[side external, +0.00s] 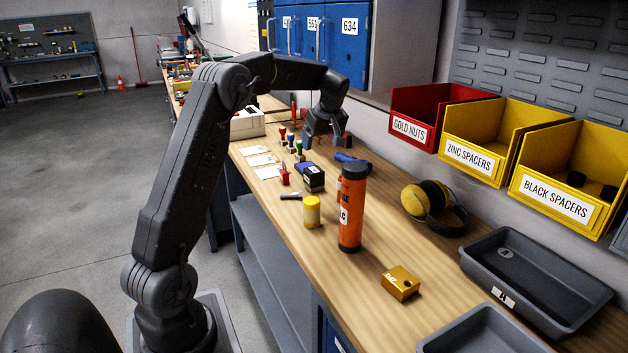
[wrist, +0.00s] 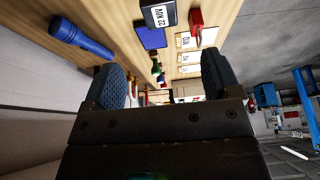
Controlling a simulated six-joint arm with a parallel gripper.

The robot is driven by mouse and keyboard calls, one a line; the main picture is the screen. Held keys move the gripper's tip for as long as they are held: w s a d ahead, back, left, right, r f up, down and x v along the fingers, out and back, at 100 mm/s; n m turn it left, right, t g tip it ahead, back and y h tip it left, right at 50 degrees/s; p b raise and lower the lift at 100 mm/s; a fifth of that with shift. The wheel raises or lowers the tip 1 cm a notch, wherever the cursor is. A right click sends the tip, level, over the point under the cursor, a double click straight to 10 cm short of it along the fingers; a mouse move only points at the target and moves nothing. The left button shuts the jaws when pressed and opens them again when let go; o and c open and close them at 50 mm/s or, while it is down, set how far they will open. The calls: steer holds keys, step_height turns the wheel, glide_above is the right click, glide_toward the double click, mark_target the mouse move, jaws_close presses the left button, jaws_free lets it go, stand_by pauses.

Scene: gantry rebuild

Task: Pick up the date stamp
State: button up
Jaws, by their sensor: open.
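A dark block with a white label reading "22 NOV" (wrist: 158,14), likely the date stamp, lies at the top of the wrist view. In the side view this block (side external: 313,180) sits on the bench, left of the orange cylinder. A blue pad (wrist: 151,38) lies beside it in the wrist view. My gripper (side external: 327,141) is over the far part of the bench, beyond the block and apart from it. In the wrist view my gripper (wrist: 166,86) has its fingers wide apart with nothing held between them.
A blue flashlight (wrist: 80,38), orange cylinder (side external: 351,215), yellow cylinder (side external: 312,212) and earmuffs (side external: 430,199) surround the block. Wall bins (side external: 470,147) overhang the right side.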

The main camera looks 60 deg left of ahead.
mark_target(314, 170)
steer(key=x, duration=1.4)
steer(key=shift+f, duration=0.1)
steer(key=c, duration=1.1)
